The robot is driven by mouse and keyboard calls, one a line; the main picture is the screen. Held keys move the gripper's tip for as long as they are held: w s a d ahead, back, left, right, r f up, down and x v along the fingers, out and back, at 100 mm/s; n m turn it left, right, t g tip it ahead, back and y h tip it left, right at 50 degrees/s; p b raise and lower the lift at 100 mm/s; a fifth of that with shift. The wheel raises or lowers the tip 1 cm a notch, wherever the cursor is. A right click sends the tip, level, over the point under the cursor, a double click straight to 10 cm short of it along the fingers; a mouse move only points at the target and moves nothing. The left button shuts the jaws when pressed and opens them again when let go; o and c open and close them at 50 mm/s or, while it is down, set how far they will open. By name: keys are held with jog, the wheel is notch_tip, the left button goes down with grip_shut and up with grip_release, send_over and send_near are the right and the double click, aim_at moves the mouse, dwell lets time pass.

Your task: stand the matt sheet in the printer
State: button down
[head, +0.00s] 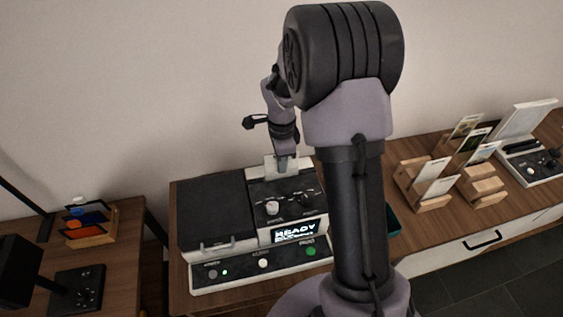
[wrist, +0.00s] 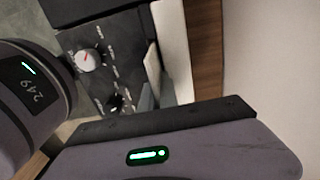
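The printer (head: 209,208) stands on the wooden sideboard in the head view, with a dark lid at left and a knob panel at right. Its display (head: 292,233) reads READY. A pale sheet (head: 270,167) stands roughly upright at the back of the knob panel. My gripper (head: 283,166) points down right at this sheet, its fingertips overlapping it. In the wrist view my gripper (wrist: 156,98) shows grey fingers close together beside a pale upright strip (wrist: 173,45), which may be the sheet or the printer's casing. Whether the fingers pinch the sheet is unclear.
Wooden holders (head: 434,204) with several cards stand at right, near a white-and-black device (head: 533,166). A side table at left carries a rack of coloured pieces (head: 88,222) and a dark control box (head: 77,290). My arm hides the middle of the sideboard. The wall is close behind.

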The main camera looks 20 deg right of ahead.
jog(key=shift+f+b, duration=0.4)
jog(key=shift+f, duration=0.3)
jog(key=c, duration=1.6)
grip_release()
jog(key=shift+o, duration=0.2)
notch_tip(320, 180, up, 9)
jog(key=p, duration=0.6)
jog(key=shift+r, duration=0.15)
